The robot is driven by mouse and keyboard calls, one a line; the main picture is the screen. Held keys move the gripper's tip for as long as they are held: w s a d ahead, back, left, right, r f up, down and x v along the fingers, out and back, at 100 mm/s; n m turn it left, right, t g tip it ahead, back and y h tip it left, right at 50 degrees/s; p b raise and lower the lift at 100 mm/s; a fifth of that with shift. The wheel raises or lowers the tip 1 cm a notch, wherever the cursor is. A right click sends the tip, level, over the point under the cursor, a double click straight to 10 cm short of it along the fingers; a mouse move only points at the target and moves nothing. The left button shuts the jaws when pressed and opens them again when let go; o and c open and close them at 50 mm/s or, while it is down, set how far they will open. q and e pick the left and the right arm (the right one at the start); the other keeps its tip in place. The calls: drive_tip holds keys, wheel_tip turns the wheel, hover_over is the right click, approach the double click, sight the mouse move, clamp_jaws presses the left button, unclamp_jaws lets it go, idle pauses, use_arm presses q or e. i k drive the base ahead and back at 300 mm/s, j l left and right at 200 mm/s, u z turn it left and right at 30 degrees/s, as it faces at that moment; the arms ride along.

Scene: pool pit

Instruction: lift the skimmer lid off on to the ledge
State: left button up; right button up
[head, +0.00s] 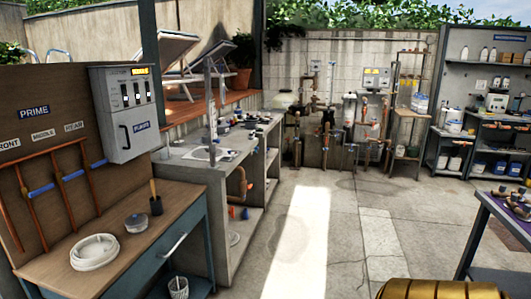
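I cannot make out the skimmer lid for certain. A round white stacked or coiled thing (95,251) lies on the near wooden bench at the lower left. A smaller round grey thing (136,223) lies behind it to the right. A grey ledge-like counter (188,172) runs back from the bench, with a pale square plate or basin (208,153) set in its top and small dark items farther along. Neither of my grippers shows, so nothing is seen held.
The wooden bench (150,241) has a dark cup with a handle (155,204) on it. A grey control box (126,113) hangs above. Pipes and valves (325,120) stand at the back wall. The middle floor (345,225) is clear.

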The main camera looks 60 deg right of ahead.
sight(204, 152)
drive_tip(key=z, duration=1.4)
drive_tip(key=i+l+u, duration=0.15)
drive_tip(key=i+l, duration=0.95)
drive_tip(key=l, duration=0.15)
